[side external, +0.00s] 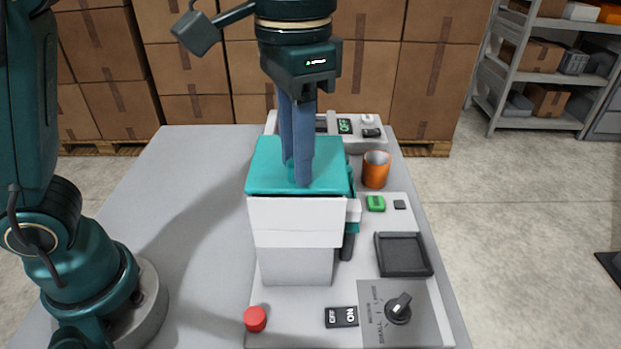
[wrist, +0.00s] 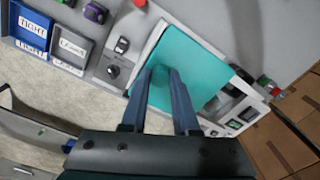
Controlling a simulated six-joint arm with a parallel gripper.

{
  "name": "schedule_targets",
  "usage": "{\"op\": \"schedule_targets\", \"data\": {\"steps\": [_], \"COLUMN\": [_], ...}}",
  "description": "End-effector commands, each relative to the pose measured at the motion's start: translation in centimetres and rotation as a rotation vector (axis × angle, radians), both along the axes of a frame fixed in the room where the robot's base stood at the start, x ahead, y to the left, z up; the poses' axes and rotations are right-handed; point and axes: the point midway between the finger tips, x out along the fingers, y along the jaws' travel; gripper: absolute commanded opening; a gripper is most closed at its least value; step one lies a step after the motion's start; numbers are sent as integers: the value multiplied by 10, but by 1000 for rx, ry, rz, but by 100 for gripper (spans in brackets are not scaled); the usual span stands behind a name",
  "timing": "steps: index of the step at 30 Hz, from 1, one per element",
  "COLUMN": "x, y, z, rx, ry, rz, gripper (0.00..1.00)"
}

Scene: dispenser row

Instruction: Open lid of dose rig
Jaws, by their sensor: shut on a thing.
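The dose rig (side external: 297,222) is a white box on a light grey panel, with a teal lid (side external: 265,178) lying level on its top. The lid also fills the middle of the wrist view (wrist: 199,75). My gripper (side external: 297,172) points straight down at the lid from above. Its two blue fingers (wrist: 162,78) are shut on a small teal knob on the lid. The fingers mostly hide the knob in the side view. No gap shows between lid and box in the side view.
A red button (side external: 255,319), a rocker switch (side external: 341,317) and a rotary dial (side external: 397,308) sit at the panel's front. A dark tray (side external: 403,254), a green button (side external: 375,203) and an orange cup (side external: 376,169) stand right of the rig. The tabletop (side external: 185,170) to its left is clear.

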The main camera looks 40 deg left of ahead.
Motion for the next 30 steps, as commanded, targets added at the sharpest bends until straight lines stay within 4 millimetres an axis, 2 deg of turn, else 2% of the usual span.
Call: {"op": "schedule_targets", "data": {"steps": [5, 13, 18, 30], "x": [4, 45, 61, 65], "y": [3, 42, 59, 64], "z": [0, 0, 1, 1], "rx": [-1, -2, -2, -2], "ry": [-2, -6, -8, -7], "rz": [2, 8, 3, -1], "gripper": [0, 0, 0, 0]}}
